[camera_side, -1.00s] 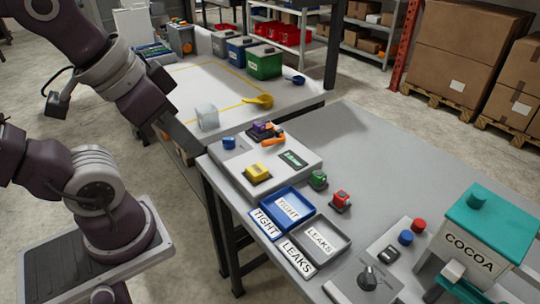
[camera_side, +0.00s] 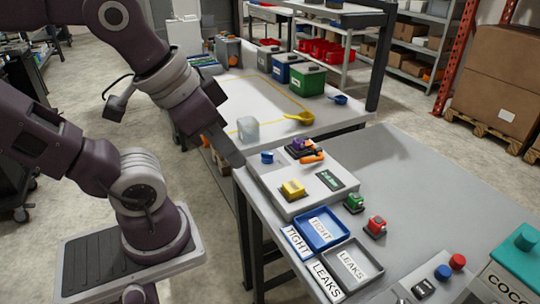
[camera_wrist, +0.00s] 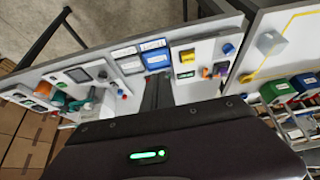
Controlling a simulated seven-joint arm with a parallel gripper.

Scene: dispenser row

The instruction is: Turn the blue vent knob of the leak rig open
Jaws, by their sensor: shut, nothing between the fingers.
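The leak rig (camera_side: 283,174) is a light grey box on the near table. Its small blue vent knob (camera_side: 267,157) stands at the rig's far left corner; it also shows in the wrist view (camera_wrist: 228,49). A yellow block (camera_side: 293,189), a dark display (camera_side: 331,180) and a purple and orange part (camera_side: 306,150) sit on the rig too. My gripper (camera_side: 236,160) is shut and empty, left of the blue knob in the side view and apart from it. In the wrist view, my gripper's dark fingers (camera_wrist: 157,92) point toward the tray area, left of the knob.
A blue TIGHT tray (camera_side: 341,235) and a grey LEAKS tray (camera_side: 373,265) lie in front of the rig. Green (camera_side: 354,202) and red (camera_side: 376,226) button blocks stand beside them. A yellow scoop (camera_side: 299,118) lies on the back table.

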